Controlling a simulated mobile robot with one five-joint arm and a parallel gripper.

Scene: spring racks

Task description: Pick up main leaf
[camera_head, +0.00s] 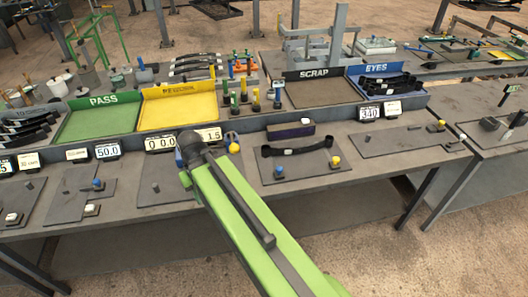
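A dark, slightly curved leaf spring (298,149) with a small white band at its middle lies on a grey plate on the front bench, right of centre. It looks like the main leaf. My green arm (245,225) reaches up from the bottom of the picture to a dark joint left of that leaf. I cannot make out the fingers of my gripper; they seem hidden beyond the joint. Other dark leaves (28,128) lie stacked at the far left, and more sit in the blue EYES tray (352,88).
Behind the leaf stands a dark purple block (290,131). Yellow and blue knobs stand on the plates beside it. The green PASS tray (98,124), yellow tray (180,108) and black SCRAP tray (322,92) line the bench's back. Floor is clear at the lower right.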

